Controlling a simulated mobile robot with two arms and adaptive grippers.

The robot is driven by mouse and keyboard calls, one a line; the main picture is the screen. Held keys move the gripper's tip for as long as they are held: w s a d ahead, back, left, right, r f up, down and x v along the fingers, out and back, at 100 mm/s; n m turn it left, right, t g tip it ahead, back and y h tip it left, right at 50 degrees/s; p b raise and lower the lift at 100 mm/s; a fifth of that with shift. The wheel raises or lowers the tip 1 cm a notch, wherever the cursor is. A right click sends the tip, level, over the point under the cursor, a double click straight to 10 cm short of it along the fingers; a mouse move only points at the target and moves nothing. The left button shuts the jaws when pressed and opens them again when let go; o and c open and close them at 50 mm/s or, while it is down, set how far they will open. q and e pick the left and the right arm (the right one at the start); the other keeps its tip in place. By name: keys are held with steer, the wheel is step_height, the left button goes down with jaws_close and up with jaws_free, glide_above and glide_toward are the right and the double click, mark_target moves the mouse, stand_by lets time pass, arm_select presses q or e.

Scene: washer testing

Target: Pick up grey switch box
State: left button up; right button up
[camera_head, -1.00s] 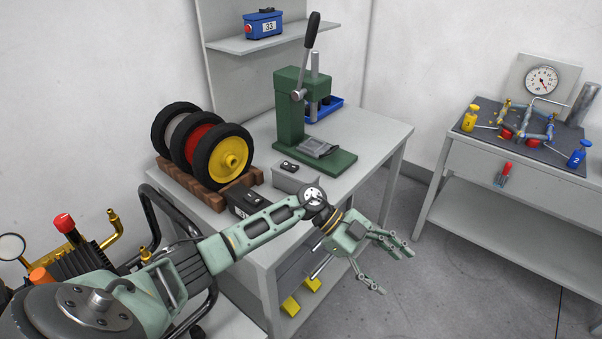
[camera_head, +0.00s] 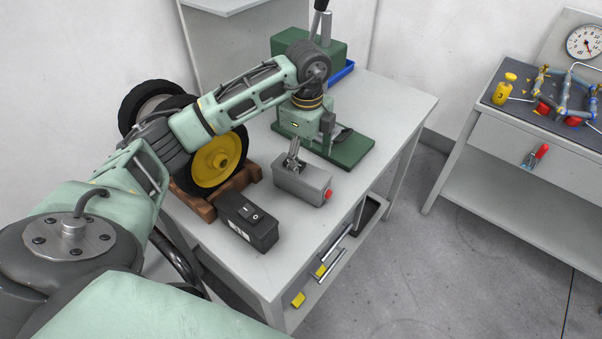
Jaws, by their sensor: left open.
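The grey switch box (camera_head: 313,184) lies on the grey workbench, with a red button on its right end. My left gripper (camera_head: 310,145) is just behind and above the box, pointing down, open with nothing held. Finger parts show close over the box's back left top; I cannot tell whether they touch it. The wrist hides part of the green press behind. My right gripper is not in view.
A black switch box (camera_head: 247,222) stands left of the grey one. Wheels (camera_head: 219,168) on a brown rack stand further left. The green press base (camera_head: 350,151) is close behind. The bench's right side (camera_head: 398,105) is clear.

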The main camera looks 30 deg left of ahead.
mark_target(301, 166)
arm_select(q)
steer(key=shift+s+a+f, duration=0.1)
steer(key=shift+s+f, duration=0.1)
steer(key=shift+f, duration=0.2)
steer(key=f+p, duration=0.1)
steer(key=a+f, duration=0.1)
steer(key=f, duration=0.1)
steer(key=shift+p, duration=0.35)
steer(key=shift+w+a+f, duration=0.1)
steer(key=shift+w+f, duration=0.1)
steer(key=shift+f, duration=0.7)
steer(key=shift+c, duration=1.2)
steer(key=c, duration=1.1)
steer(key=shift+r, duration=0.1)
steer(key=shift+c, duration=0.9)
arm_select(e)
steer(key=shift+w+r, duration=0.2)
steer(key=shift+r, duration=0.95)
